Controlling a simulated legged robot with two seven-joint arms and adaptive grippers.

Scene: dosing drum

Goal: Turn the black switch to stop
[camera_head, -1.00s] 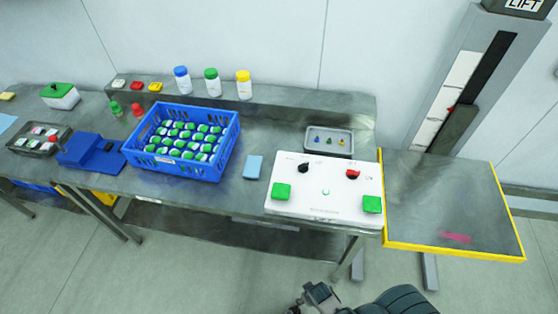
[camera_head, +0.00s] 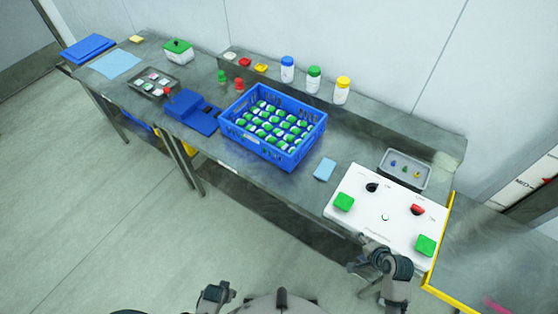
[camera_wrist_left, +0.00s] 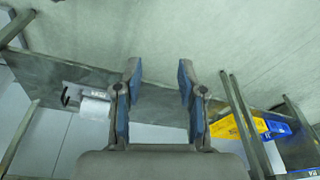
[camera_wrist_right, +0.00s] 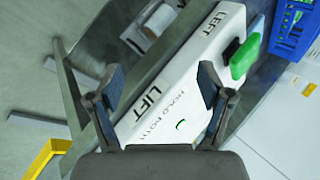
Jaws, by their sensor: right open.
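The black switch (camera_head: 371,188) is a small knob on the upper left of the white control panel (camera_head: 385,232). Its pointer direction is too small to read. My right gripper (camera_head: 368,250) is open and empty at the panel's front edge, below the switch and apart from it. In the right wrist view its open fingers (camera_wrist_right: 160,85) are over the panel's lettered white front; the black switch is not clearly seen there. My left gripper (camera_head: 215,293) is low in front of the table, away from the panel. The left wrist view shows its fingers (camera_wrist_left: 157,90) open and empty.
The panel also carries a red switch (camera_head: 417,210) and green buttons (camera_head: 344,202) at its corners. A grey tray (camera_head: 405,168) is behind it. A blue cloth (camera_head: 324,169) and blue crate (camera_head: 320,128) of bottles are to the left. A yellow-edged platform (camera_head: 442,240) borders the right.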

